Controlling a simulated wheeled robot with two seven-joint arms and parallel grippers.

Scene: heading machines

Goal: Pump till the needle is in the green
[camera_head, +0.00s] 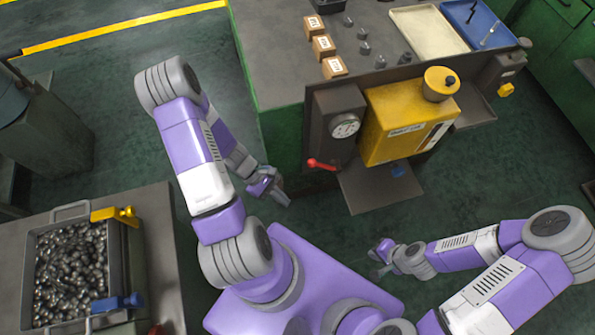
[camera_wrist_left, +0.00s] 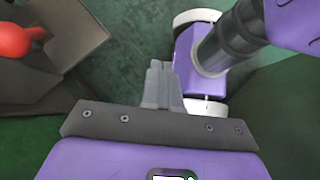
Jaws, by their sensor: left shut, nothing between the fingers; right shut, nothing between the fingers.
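A gauge (camera_head: 344,126) with a round white dial is set in a dark panel on the side of the green bench. The needle is too small to read, and no green band can be made out. A red-tipped lever (camera_head: 321,164) sticks out to the left below the gauge. Its red knob shows at the upper left of the left wrist view (camera_wrist_left: 14,40). My left gripper (camera_head: 283,197) is shut and empty, below and left of the red knob and apart from it. Its closed fingers show in the left wrist view (camera_wrist_left: 157,70). My right gripper (camera_head: 376,257) is shut and empty, low over the floor.
A yellow tank (camera_head: 390,125) with a round cap sits right of the gauge, above a dark plate (camera_head: 375,188). Small boxes (camera_head: 323,46), metal parts and trays (camera_head: 428,30) are on the bench top. A bin of metal parts (camera_head: 128,250) stands at lower left. Green floor lies between.

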